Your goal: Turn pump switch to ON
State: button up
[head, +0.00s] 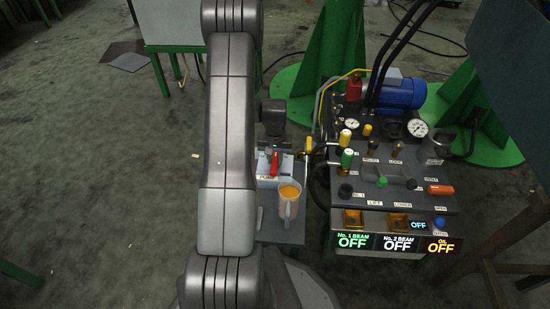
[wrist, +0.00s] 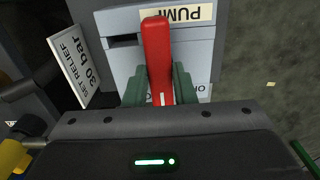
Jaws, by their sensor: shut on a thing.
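The pump switch is a red lever (wrist: 157,55) on a light grey box (wrist: 200,50) with a label reading "PUMP", upside down in the wrist view. A second label beside the lever is partly hidden, with only a letter or so showing. My gripper (wrist: 160,85) has its two green fingers on either side of the lever, shut on it. In the head view the red lever (head: 275,163) shows on the grey box (head: 262,182), right of my arm. My gripper (head: 272,115) shows there only in part, dark, above the box.
A cup with orange contents (head: 289,200) stands just in front of the switch box. The control panel (head: 385,200) with knobs, gauges and displays reading OFF is to the right. A "SET RELIEF 30 bar" sign (wrist: 75,65) stands left of the box in the wrist view.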

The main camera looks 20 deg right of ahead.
aim_at(275, 161)
jog(key=o, duration=1)
notch_tip(275, 161, up, 14)
jog(key=p, duration=0.4)
jog(key=shift+f+p, duration=0.1)
jog(key=shift+p, duration=0.2)
notch_tip(275, 161, down, 14)
jog(key=b, duration=0.4)
jog(key=shift+b, duration=0.3)
